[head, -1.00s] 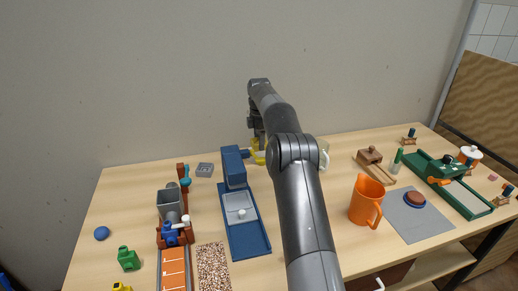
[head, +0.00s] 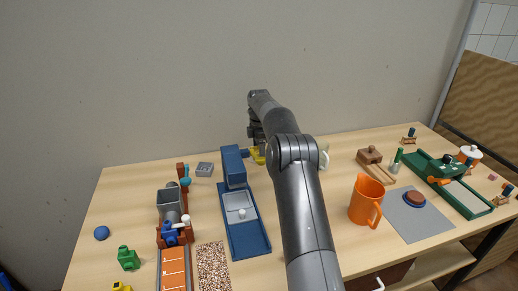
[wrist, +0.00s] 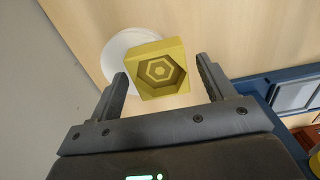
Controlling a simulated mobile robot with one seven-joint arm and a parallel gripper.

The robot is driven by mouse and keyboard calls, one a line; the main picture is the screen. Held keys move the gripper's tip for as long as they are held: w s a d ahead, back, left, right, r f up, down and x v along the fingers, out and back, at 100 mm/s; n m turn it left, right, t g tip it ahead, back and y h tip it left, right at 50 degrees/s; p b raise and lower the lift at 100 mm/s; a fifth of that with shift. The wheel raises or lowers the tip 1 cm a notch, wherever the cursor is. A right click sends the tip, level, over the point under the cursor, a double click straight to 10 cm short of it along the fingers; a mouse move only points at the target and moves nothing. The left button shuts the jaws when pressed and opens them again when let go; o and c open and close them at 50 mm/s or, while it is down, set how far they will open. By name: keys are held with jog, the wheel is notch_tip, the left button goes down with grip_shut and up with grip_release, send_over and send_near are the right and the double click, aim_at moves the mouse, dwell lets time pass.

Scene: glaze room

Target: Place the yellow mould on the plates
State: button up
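The yellow mould (wrist: 162,70) is a block with a hexagonal hollow in its face. In the wrist view it shows between my gripper's (wrist: 160,82) fingers, with a gap at the right finger and its left side close to the left finger. The fingers are apart and do not appear to clamp it. A white round plate (wrist: 119,48) shows partly behind the mould; I cannot tell whether they touch. In the head view my arm hides most of this spot; a bit of yellow (head: 258,156) shows beside the arm, and my gripper's fingertips are hidden.
A blue press (head: 240,215) stands close left of my arm. An orange jug (head: 364,200), a grey mat (head: 420,226), a wooden box (head: 369,156) and a green tray machine (head: 450,180) are to the right. The wall is close behind.

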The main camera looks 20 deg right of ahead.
jog(key=shift+r, duration=0.1)
notch_tip(320, 180, up, 12)
dwell(0.8)
jog(key=shift+r, duration=0.15)
jog(key=s+a+r+m+t, duration=0.1)
jog(key=s+a+r+m, duration=0.2)
jog(key=s+r, duration=0.45)
jog(key=s+a+r+m+t, duration=0.1)
jog(key=s+a+r+m, duration=0.25)
jog(key=s+r, duration=0.45)
jog(key=s+a+r+m+t, duration=0.1)
jog(key=s+r+m, duration=0.15)
jog(key=s, duration=0.55)
jog(key=s+f+m+t, duration=0.1)
jog(key=s+f+m, duration=0.2)
jog(key=s, duration=0.6)
jog(key=s+a+f+m, duration=0.1)
jog(key=s+f+m, duration=0.2)
jog(key=s+f, duration=0.3)
jog(key=s+f+m+t, duration=0.1)
jog(key=s+f+m, duration=0.2)
jog(key=s, duration=1.1)
jog(key=shift+s+a+f+t, duration=0.25)
jog(key=shift+a+f+t, duration=0.05)
jog(key=shift+f, duration=0.5)
